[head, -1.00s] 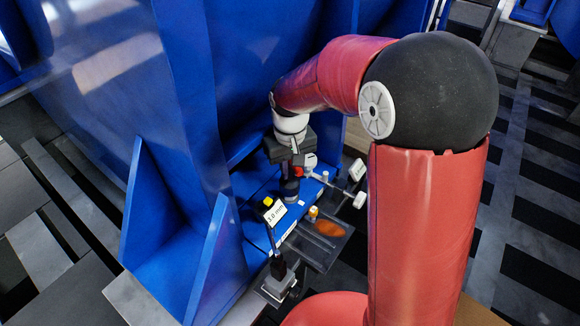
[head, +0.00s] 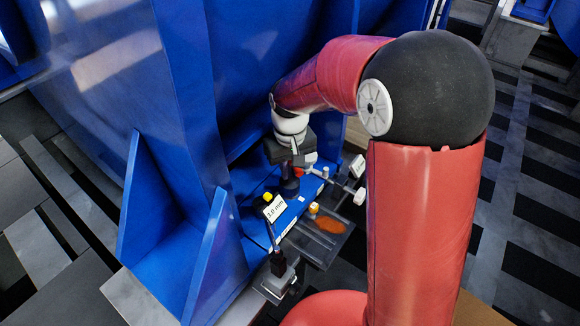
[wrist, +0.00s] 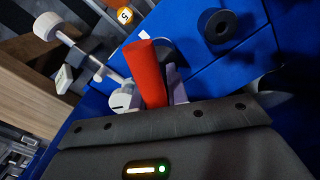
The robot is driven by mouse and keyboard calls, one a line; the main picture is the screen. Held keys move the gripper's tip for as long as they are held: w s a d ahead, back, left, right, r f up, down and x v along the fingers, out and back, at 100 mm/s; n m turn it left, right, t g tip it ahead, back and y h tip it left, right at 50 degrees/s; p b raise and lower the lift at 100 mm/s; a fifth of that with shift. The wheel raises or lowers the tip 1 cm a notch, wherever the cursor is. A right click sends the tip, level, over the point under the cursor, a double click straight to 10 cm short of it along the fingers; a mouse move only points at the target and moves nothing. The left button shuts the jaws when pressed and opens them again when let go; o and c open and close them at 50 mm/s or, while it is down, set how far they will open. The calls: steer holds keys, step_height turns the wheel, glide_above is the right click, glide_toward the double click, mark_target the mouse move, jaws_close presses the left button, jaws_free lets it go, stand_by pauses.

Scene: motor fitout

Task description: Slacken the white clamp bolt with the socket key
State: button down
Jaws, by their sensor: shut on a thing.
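My gripper (head: 290,166) is low over the blue base beside the tall blue wall. It is shut on a red handle, which I take to be the socket key (wrist: 150,72); some of its red also shows in the head view (head: 308,171). The key's working end is hidden, so I cannot tell whether it sits on a bolt. A small white-topped piece (head: 326,172), perhaps the white clamp bolt, stands on the blue base just right of my gripper.
Yellow (head: 267,197) and orange (head: 313,208) caps stand nearby. A "3.0 mm" sign (head: 273,208) stands in front. A rod with a white knob (head: 360,196) projects right. A grey tray (head: 322,240) lies near. A black holed cylinder (wrist: 217,25) shows in the wrist view.

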steer(key=shift+f+b, duration=0.3)
steer(key=shift+f, duration=0.2)
stand_by(0.3)
steer(key=shift+n+p, duration=0.4)
steer(key=shift+n, duration=1)
steer(key=shift+d+r+n+p, duration=0.15)
steer(key=shift+n+p, duration=0.25)
steer(key=shift+n, duration=0.3)
steer(key=shift+w+n, duration=0.1)
steer(key=shift+n, duration=0.6)
